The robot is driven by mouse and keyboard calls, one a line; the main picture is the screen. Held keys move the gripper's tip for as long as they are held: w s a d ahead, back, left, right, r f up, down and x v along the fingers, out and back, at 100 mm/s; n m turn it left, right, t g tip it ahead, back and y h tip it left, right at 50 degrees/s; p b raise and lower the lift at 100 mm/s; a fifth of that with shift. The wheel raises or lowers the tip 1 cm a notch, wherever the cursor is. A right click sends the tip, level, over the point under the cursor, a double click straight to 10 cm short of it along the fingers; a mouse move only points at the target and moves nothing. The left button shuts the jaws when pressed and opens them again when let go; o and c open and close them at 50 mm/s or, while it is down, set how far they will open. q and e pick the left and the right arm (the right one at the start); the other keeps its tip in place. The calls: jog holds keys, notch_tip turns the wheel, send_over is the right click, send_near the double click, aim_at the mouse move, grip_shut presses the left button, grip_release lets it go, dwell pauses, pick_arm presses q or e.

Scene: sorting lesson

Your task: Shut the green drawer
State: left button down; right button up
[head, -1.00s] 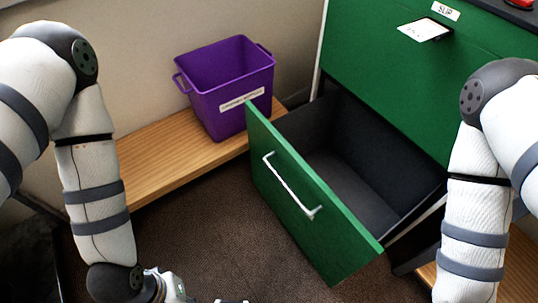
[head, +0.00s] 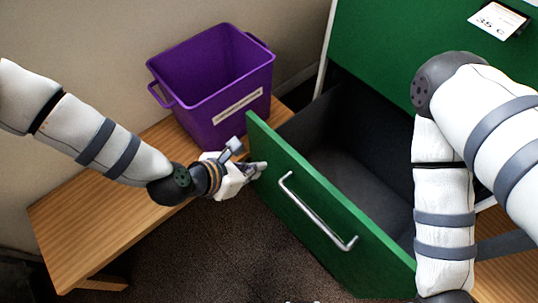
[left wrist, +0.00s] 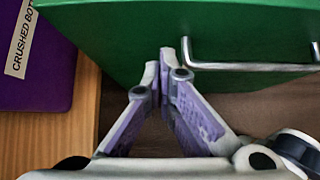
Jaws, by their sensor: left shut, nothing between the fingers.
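The green drawer (head: 318,210) stands pulled out of the green cabinet (head: 432,42), its dark inside (head: 350,165) looking empty where it shows. Its silver bar handle (head: 316,212) is on the front; the front and handle (left wrist: 250,66) also show in the left wrist view. My left gripper (head: 262,169) is shut and empty, with its fingertips at the left part of the drawer front, left of the handle. In the left wrist view the fingertips (left wrist: 159,65) overlap the front's lower edge; I cannot tell whether they touch. My right gripper is out of view; my right arm hides part of the drawer's right side.
A purple bin (head: 212,85) with a white label stands on a low wooden bench (head: 75,235), close to the left of the drawer front and my left gripper. A price card (head: 498,20) is on the cabinet. Brown carpet (head: 235,250) below the drawer front is clear.

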pick_arm(q)
jog(key=shift+w+d+f, duration=0.25)
jog(key=shift+w+d, duration=0.55)
jog(key=shift+d, duration=0.2)
jog(key=shift+w+d+f, duration=0.25)
jog(key=shift+w+d, duration=0.5)
jog(key=shift+d, duration=0.2)
